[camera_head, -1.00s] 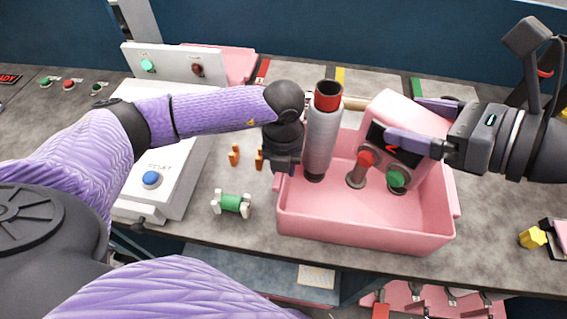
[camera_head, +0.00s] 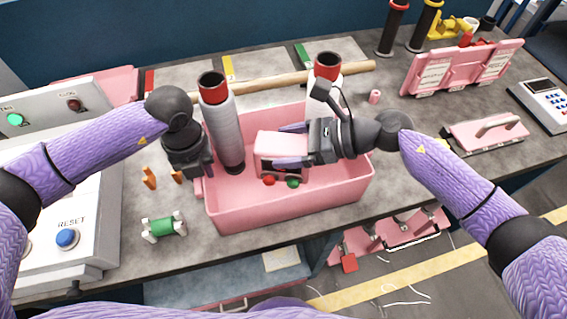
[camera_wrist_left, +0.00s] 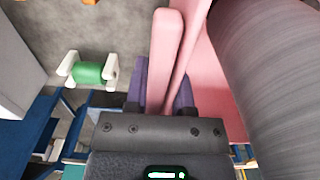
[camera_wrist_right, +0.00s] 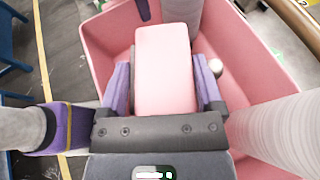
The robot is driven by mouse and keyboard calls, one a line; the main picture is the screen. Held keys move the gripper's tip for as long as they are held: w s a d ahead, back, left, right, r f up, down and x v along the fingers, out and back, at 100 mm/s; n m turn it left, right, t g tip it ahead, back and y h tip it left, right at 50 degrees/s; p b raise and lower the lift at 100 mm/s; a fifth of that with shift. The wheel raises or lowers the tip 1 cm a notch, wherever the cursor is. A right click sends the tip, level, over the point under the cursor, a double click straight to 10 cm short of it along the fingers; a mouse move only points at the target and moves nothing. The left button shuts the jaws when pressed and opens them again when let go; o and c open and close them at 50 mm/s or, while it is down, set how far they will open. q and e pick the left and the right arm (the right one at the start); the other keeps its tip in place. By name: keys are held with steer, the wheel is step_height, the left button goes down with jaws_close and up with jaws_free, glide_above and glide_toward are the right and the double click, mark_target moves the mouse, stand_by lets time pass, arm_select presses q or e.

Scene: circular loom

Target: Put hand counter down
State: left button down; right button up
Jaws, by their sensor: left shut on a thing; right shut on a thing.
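The hand counter is a pink block (camera_head: 268,147) with a red and a green button on its lower front; its dark display is mostly hidden. My right gripper (camera_head: 284,145) is shut on it, one finger along each side, and holds it inside the pink bin (camera_head: 290,213). In the right wrist view the counter (camera_wrist_right: 163,65) sits between the purple fingers. I cannot tell whether it touches the bin floor. My left gripper (camera_head: 198,180) is shut on the bin's left handle; the left wrist view shows this pink bar (camera_wrist_left: 166,45) between its fingers.
A green spool (camera_head: 164,227) lies left of the bin. A wooden rod (camera_head: 270,80) lies behind it. A pink case (camera_head: 487,133) is at right.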

step_height(320, 180, down, 5)
steer(key=shift+f, duration=0.1)
steer(key=o, duration=1.3)
steer(key=shift+f, duration=0.1)
steer(key=v, duration=1.2)
